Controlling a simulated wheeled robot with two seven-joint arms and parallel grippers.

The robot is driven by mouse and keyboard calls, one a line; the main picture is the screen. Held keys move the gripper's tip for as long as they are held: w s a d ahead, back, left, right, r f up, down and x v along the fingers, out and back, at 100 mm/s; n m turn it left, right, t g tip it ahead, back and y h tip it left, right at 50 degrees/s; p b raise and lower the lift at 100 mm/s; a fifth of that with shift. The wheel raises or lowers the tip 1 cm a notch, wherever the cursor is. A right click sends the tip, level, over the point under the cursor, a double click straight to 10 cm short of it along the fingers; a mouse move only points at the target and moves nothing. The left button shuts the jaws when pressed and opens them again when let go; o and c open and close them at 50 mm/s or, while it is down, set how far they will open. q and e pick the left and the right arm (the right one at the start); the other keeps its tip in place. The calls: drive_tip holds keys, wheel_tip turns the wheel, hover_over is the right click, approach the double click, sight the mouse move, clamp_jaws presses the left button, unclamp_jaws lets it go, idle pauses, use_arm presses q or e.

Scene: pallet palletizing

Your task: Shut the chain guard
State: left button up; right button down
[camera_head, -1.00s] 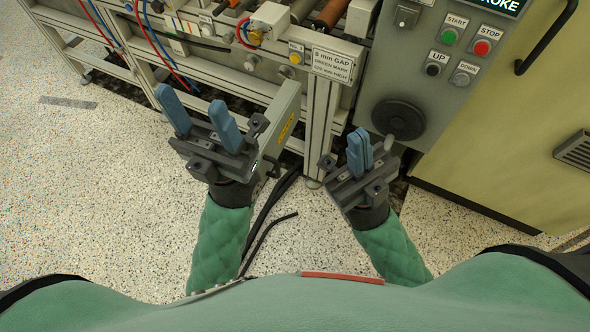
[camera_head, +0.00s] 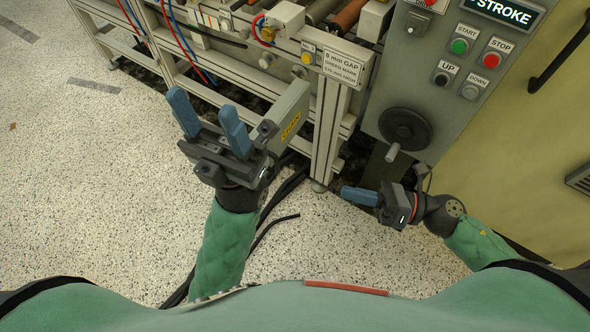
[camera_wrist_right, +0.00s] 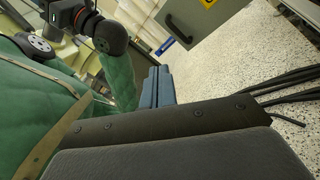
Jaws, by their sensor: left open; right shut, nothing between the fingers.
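The chain guard (camera_head: 277,131) is a pale grey panel with a yellow CHAIN label. It stands out from the machine frame toward me. In the right wrist view the guard (camera_wrist_right: 215,25) shows at the top, with a black handle on its face. My left gripper (camera_head: 208,108) is open and empty, just left of the guard; its wrist overlaps the guard's near end in the picture, and I cannot tell whether they touch. My right gripper (camera_head: 348,193) is shut and empty, right of and below the guard, with its fingers pointing left. Its closed blue fingers also show in the right wrist view (camera_wrist_right: 157,88).
A grey control panel with a black handwheel (camera_head: 405,127) is above my right gripper. A frame leg (camera_head: 328,135) stands between the guard and that panel. Black cables (camera_head: 270,205) lie on the speckled floor below the guard.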

drive_tip(key=w+a+f+n+t+h+p, duration=0.1)
drive_tip(key=w+a+n, duration=0.5)
drive_tip(key=a, duration=0.6)
drive_tip(key=shift+w+a+p, duration=0.25)
drive_tip(key=shift+w+p, duration=0.2)
drive_tip(key=shift+p, duration=0.1)
idle(0.3)
drive_tip(key=shift+f, duration=0.1)
